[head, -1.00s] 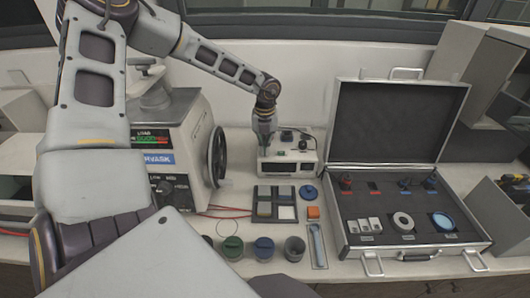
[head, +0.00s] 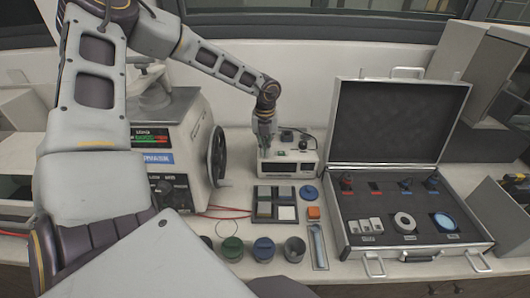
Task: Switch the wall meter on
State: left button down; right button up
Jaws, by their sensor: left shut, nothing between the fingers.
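The meter (head: 290,167) appears to be the small white box with a dark display on its front, standing on the counter near the back wall. A dark knob (head: 287,136) sits on its top. My left gripper (head: 265,149) is shut and empty, pointing down at the left end of the box top. Its fingertips are small here, and I cannot tell whether they touch the box. They hide part of its left top edge. My right gripper is not in view.
A large press with a black handwheel (head: 218,157) stands left of the meter. A tray of small blocks (head: 264,192), several round jars and an open case (head: 340,222) lie in front and to the right. Red cables run along the counter.

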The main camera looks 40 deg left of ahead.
pick_arm(q)
jog(key=shift+s+f+b, duration=0.1)
jog(key=shift+f+b, duration=0.2)
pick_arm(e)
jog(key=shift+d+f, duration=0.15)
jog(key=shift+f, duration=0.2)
pick_arm(q)
jog(key=shift+r, duration=0.15)
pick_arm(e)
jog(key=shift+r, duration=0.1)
pick_arm(q)
jog(key=shift+a+r, duration=0.1)
jog(key=shift+r, duration=0.3)
jog(key=shift+r+p, duration=0.95)
jog(key=shift+r, duration=2.05)
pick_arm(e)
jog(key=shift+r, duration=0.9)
pick_arm(q)
notch_tip(320, 180, up, 9)
jog(key=p, duration=0.9)
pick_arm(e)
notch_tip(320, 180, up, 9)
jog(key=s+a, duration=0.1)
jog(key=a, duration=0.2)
pick_arm(q)
jog(key=shift+r+p, duration=0.6)
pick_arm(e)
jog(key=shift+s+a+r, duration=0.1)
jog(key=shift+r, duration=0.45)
